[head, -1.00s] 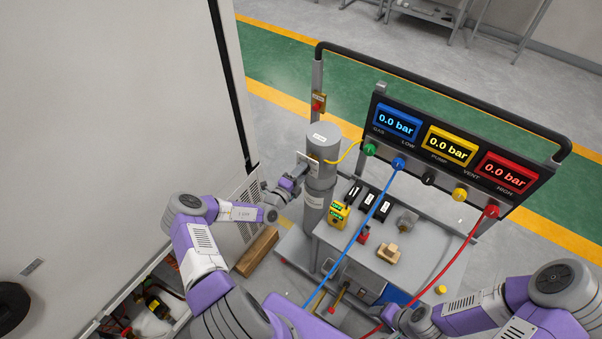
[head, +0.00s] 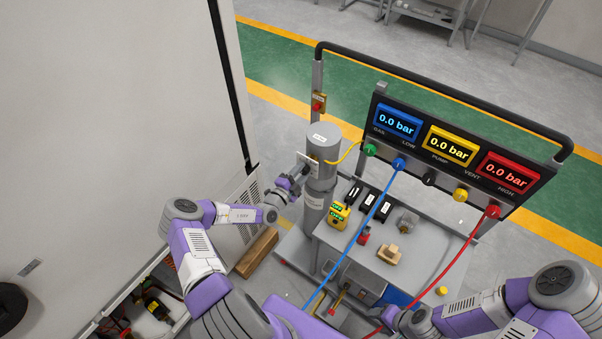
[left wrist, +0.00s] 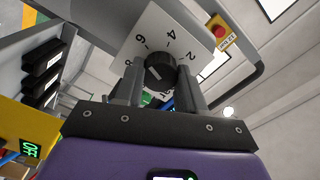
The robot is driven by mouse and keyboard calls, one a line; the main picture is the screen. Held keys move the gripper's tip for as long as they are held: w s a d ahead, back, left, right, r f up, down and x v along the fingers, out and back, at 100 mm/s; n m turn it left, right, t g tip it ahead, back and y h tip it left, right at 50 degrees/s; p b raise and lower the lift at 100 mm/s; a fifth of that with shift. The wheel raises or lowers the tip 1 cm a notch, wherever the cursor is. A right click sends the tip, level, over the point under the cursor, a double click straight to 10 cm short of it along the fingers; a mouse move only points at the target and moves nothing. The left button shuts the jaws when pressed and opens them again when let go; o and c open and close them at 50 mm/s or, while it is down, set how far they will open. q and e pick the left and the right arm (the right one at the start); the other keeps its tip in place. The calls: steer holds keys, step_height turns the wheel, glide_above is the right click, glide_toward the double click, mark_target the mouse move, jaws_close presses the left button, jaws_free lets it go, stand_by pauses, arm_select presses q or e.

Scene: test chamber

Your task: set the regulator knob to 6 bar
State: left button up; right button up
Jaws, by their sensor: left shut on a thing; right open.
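The regulator knob (left wrist: 160,72) is a black round knob on a tilted white dial plate (left wrist: 152,28) with printed numbers; 2, 4 and 6 show in the left wrist view. A pale mark shows on the knob's face, but I cannot tell exactly which number it points to. My left gripper (left wrist: 160,88) is shut on the knob, one finger on each side. In the head view my left gripper (head: 303,172) is at the dial on the grey cylinder (head: 321,165). My right gripper (head: 392,314) is low by the cart's front, its fingertips hard to make out.
The panel (head: 440,170) has blue, yellow and red displays, each reading 0.0 bar. A blue hose (head: 350,243) and a red hose (head: 445,270) cross the cart top (head: 430,250). A yellow box (head: 338,215) stands beside the cylinder. A large pale cabinet (head: 110,110) is at left.

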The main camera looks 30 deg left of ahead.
arm_select(q)
steer(key=o, duration=1)
steer(key=shift+o, duration=0.2)
steer(key=s, duration=0.7)
steer(key=shift+s+a, duration=0.3)
steer(key=shift+d, duration=0.1)
